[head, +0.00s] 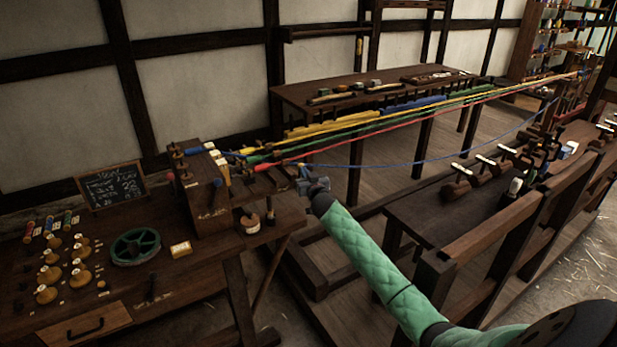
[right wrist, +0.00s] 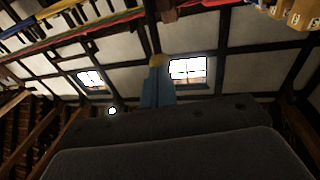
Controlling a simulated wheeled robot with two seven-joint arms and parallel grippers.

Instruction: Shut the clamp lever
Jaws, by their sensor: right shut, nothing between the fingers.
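A dark wooden block (head: 205,195) stands at the right part of the left workbench. Small coloured handles and pale labelled tabs show along its top and side, and a small dark lever (head: 217,185) is on its front; I cannot tell for sure which part is the clamp lever, nor its position. My right gripper (head: 302,171) is shut and empty, just right of the block and below the stretched ropes. Its blue fingers (right wrist: 157,82) point up in the right wrist view, with nothing between them. My left gripper is not in view.
Yellow, green and red ropes (head: 420,112) run taut from the block to the far right; a blue rope (head: 420,160) sags below. A green wheel (head: 135,247), a chalkboard (head: 112,186) and several bobbins share the left bench. A rail bench (head: 500,225) stands at right.

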